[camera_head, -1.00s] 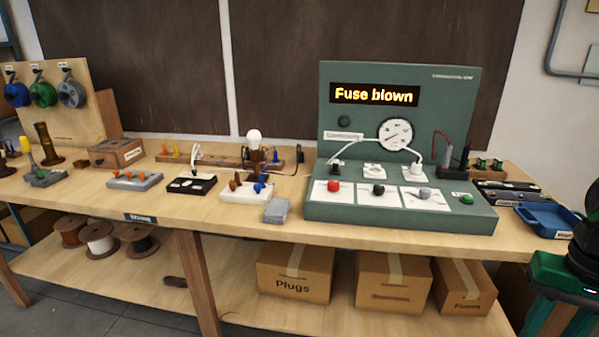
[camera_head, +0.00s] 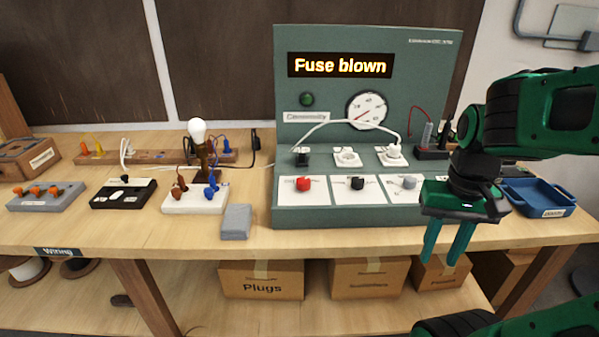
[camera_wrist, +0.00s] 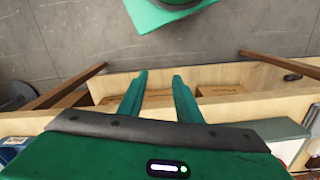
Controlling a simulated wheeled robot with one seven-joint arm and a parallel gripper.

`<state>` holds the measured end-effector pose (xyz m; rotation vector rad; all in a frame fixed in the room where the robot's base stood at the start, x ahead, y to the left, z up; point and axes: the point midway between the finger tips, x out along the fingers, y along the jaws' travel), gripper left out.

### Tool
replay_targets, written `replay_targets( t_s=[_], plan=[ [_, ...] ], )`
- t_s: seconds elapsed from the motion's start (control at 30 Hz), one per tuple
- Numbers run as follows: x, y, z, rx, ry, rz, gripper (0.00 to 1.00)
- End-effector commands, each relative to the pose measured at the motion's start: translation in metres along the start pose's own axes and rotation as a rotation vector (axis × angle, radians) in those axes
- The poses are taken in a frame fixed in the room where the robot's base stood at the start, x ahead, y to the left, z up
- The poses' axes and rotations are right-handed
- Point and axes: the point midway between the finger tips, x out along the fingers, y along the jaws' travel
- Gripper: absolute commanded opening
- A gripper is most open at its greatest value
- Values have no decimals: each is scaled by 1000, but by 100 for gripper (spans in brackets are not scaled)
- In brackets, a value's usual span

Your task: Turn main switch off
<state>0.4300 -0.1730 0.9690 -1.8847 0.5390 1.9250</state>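The green test panel (camera_head: 420,70) stands on the bench, and its display (camera_head: 340,65) reads "Fuse blown". On its sloped front sit a red knob (camera_head: 304,184), a black knob (camera_head: 357,183) and a grey knob (camera_head: 408,182) on white plates. The plate labels are too small to read, so I cannot tell which is the main switch. My gripper (camera_head: 443,260) is open and empty, fingers pointing down, in front of the panel's right end. It covers part of that end. In the wrist view the fingers (camera_wrist: 159,75) are apart with nothing between them.
A grey box (camera_head: 236,221) lies left of the panel. A lamp bulb (camera_head: 197,130) stands behind a white terminal block (camera_head: 195,200). A white cable arcs over the panel's sockets. A blue tray (camera_head: 540,195) is at the right. Cardboard boxes (camera_head: 262,280) sit on the lower shelf.

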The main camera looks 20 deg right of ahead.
Motion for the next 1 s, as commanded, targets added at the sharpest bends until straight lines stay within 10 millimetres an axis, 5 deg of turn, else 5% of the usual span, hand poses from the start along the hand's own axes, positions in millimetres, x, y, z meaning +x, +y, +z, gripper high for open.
replay_targets(
  t_s=[0.23, 0.37, 0.47, 0.7, 0.9, 1.0],
  plan=[
    [-10, 2, 4, 5, 14, -6, 48],
    [-31, -21, -25, 38, 19, 4, 48],
    [-56, -56, -62, 83, 23, 12, 48],
    [-112, -183, -137, 204, 32, 12, 48],
    [-132, -271, -159, 276, 25, 2, 48],
    [-137, -295, -163, 300, 22, -1, 48]
  ],
)
